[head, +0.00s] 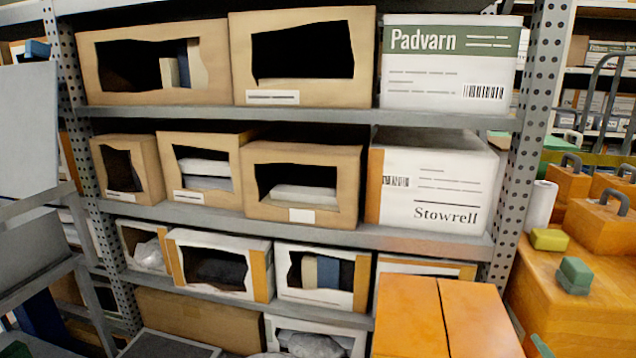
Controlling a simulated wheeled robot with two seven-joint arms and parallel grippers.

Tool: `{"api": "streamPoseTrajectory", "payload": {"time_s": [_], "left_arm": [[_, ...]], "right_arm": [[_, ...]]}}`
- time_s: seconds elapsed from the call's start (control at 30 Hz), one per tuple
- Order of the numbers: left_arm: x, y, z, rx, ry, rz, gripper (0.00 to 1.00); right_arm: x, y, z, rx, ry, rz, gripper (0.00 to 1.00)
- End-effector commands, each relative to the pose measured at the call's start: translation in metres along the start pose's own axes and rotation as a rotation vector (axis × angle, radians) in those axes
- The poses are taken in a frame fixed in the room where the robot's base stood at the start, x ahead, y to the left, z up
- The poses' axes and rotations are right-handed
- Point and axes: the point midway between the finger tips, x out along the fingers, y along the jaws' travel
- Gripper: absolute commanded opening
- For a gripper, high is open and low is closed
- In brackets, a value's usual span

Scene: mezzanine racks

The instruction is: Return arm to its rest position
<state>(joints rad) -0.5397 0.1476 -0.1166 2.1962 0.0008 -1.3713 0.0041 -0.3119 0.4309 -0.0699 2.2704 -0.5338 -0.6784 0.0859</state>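Neither of my arms nor my grippers shows clearly in the head view, so I cannot see what they hold or how they are posed. In front of me stands a grey metal rack (300,116) with perforated uprights. Its shelves hold torn-open cardboard boxes (302,178), a white and green Padvarn box (450,62) at the upper right and a white Stowrell box (432,190) below it.
Orange boxes (412,315) stand close at the bottom, right of centre. Orange cases (600,225) with handles, a yellow block (549,239) and a green block (574,275) are at the right. A grey frame (35,270) stands at the left edge. Little free room shows.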

Motion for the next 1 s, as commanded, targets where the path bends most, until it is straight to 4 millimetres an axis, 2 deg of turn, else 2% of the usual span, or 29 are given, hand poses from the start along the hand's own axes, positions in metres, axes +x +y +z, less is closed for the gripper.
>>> {"api": "streamPoseTrajectory", "payload": {"time_s": [0.03, 0.1, 0.2, 0.4, 0.6, 0.7, 0.9, 1.0], "left_arm": [[0.0, 0.0, 0.0, 0.0, 0.0, 0.0, 0.89], [0.0, 0.0, 0.0, 0.0, 0.0, 0.0, 0.89], [0.0, 0.0, 0.0, 0.0, 0.0, 0.0, 0.89], [0.0, 0.0, 0.0, 0.0, 0.0, 0.0, 0.89], [0.0, 0.0, 0.0, 0.0, 0.0, 0.0, 0.89], [0.0, 0.0, 0.0, 0.0, 0.0, 0.0, 0.89], [0.0, 0.0, 0.0, 0.0, 0.0, 0.0, 0.89], [0.002, 0.0, 0.001, 0.0, -0.016, 0.003, 0.89]], "right_arm": [[-0.016, -0.021, 0.019, 0.082, -0.12, -0.059, 0.62], [-0.039, -0.049, 0.043, 0.174, -0.281, -0.145, 0.62], [-0.075, -0.085, 0.065, 0.269, -0.473, -0.27, 0.62], [-0.144, -0.137, 0.082, 0.382, -0.745, -0.494, 0.62], [-0.21, -0.172, 0.079, 0.448, -0.948, -0.711, 0.62], [-0.195, -0.188, 0.102, 0.425, -0.952, -0.695, 0.62], [-0.18, -0.218, 0.143, 0.4, -0.975, -0.687, 0.62], [-0.179, -0.22, 0.145, 0.398, -0.983, -0.692, 0.62]]}}
